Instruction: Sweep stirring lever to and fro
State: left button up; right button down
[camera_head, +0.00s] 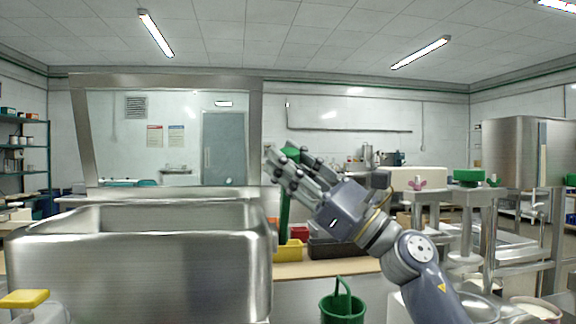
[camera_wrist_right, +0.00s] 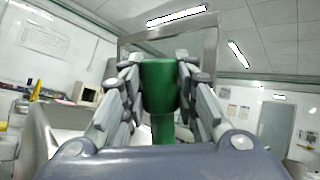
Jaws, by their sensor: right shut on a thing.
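The stirring lever is a green upright rod with a thick green knob; its shaft shows in the head view (camera_head: 285,212) just right of the steel hopper (camera_head: 150,275). My right gripper (camera_head: 283,165) is at the top of the lever, shut on its knob. In the right wrist view the knob (camera_wrist_right: 160,88) sits between both fingers of the gripper (camera_wrist_right: 160,85), and the shaft runs down below it. The fingers hide part of the knob in the head view. My left gripper is not in view.
A yellow bin (camera_head: 289,250) and a dark tray (camera_head: 338,249) stand on the bench behind the lever. A green bucket (camera_head: 342,306) is below my right arm. Steel equipment with a green knob (camera_head: 468,175) stands at the right. A steel frame (camera_head: 255,130) rises behind the hopper.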

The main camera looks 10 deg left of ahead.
jog(key=shift+a+f, duration=0.1)
jog(key=shift+f, duration=0.15)
jog(key=c, duration=1.3)
grip_release()
jog(key=shift+s, duration=0.1)
jog(key=shift+o, duration=0.4)
jog(key=shift+r, duration=0.15)
jog(key=v, duration=1.2)
